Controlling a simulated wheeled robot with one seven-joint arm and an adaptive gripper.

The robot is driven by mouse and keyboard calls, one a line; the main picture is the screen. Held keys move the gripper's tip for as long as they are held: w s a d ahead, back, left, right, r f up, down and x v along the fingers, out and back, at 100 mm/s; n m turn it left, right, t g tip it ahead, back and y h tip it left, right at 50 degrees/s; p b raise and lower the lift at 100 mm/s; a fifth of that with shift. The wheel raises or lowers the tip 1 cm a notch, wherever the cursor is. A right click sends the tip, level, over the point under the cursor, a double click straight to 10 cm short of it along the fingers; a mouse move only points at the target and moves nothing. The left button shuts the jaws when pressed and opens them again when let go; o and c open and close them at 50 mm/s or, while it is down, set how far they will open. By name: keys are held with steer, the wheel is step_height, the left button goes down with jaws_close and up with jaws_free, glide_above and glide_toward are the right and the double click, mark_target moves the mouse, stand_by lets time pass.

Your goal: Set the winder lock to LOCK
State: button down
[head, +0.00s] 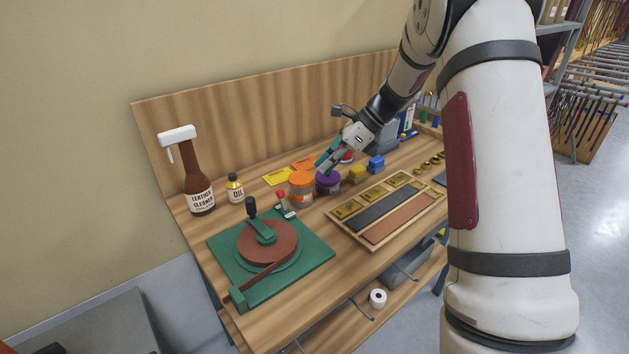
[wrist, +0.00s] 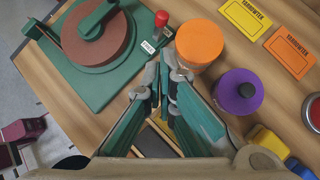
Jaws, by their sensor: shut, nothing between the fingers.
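The winder (head: 315,250) is a green base with a red-brown disc (head: 267,243) and a black-knobbed crank (head: 251,206), at the front left of the bench. Its lock lever, with a red knob (head: 281,194), stands at the base's back corner. In the wrist view the red knob (wrist: 161,18) shows at the top centre, near a small white label (wrist: 147,47) too small to read surely. My gripper (head: 321,166) is shut and empty above the bench, right of the lever and apart from it. In the wrist view its fingertips (wrist: 164,72) point toward the lever area.
An orange jar (head: 302,186) and a purple jar (head: 328,182) stand close under my gripper, right of the lever. A wooden tray (head: 336,218) lies in front. A cleaner bottle (head: 198,187) and an oil bottle (head: 235,188) stand at the left. Yellow and orange cards lie behind.

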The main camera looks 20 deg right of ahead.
steer(key=d+r, duration=0.2)
steer(key=r, duration=0.1)
steer(key=shift+r, duration=0.3)
steer(key=s+a+r+n+h, duration=0.2)
steer(key=s+a+r+n, duration=0.3)
steer(key=s, duration=0.4)
steer(key=s+a+r+n+h, duration=0.2)
steer(key=s+a+r+n, duration=0.2)
steer(key=s+r+n, duration=0.45)
steer(key=s+f+n+t+h, duration=0.1)
steer(key=s+f+n+h, duration=0.1)
steer(key=s+n, duration=0.3)
steer(key=s+f+n+t+h, duration=0.1)
steer(key=s+n, duration=0.4)
steer(key=s, duration=0.7)
steer(key=shift+s+f+h, duration=0.25)
steer(key=shift+f+h, duration=0.15)
steer(key=shift+f, duration=0.45)
